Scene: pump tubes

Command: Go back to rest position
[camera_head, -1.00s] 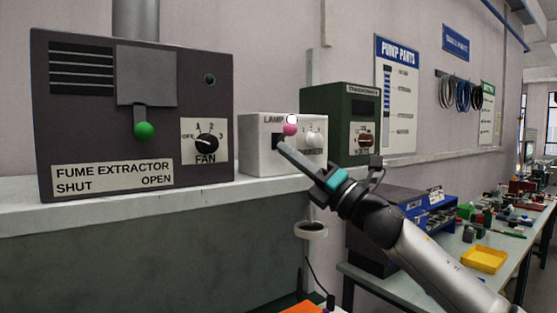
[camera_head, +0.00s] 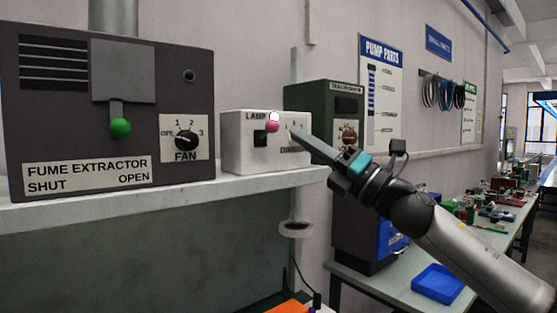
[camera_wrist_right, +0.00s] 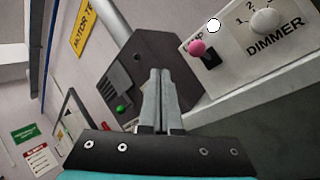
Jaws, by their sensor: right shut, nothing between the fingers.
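My right gripper (camera_head: 293,131) is shut and empty. In the head view its tip lies in front of the right part of the white lamp box (camera_head: 238,155) and partly hides the dimmer. I cannot tell from this view how far it is from the box. In the right wrist view the shut fingers (camera_wrist_right: 160,76) point toward the dark fume extractor (camera_wrist_right: 150,50), and the lamp switch's pink knob (camera_wrist_right: 197,47) and the white dimmer knob (camera_wrist_right: 265,21) are to the right of them. The pink knob also shows in the head view (camera_head: 272,126). My left gripper is not in view.
The fume extractor with a green knob (camera_head: 120,127) and fan dial (camera_head: 186,140) stands on the shelf (camera_head: 150,200). A green transformer (camera_head: 310,95) stands behind my right arm. A workbench with a blue tray (camera_head: 438,284) and small parts is at the right.

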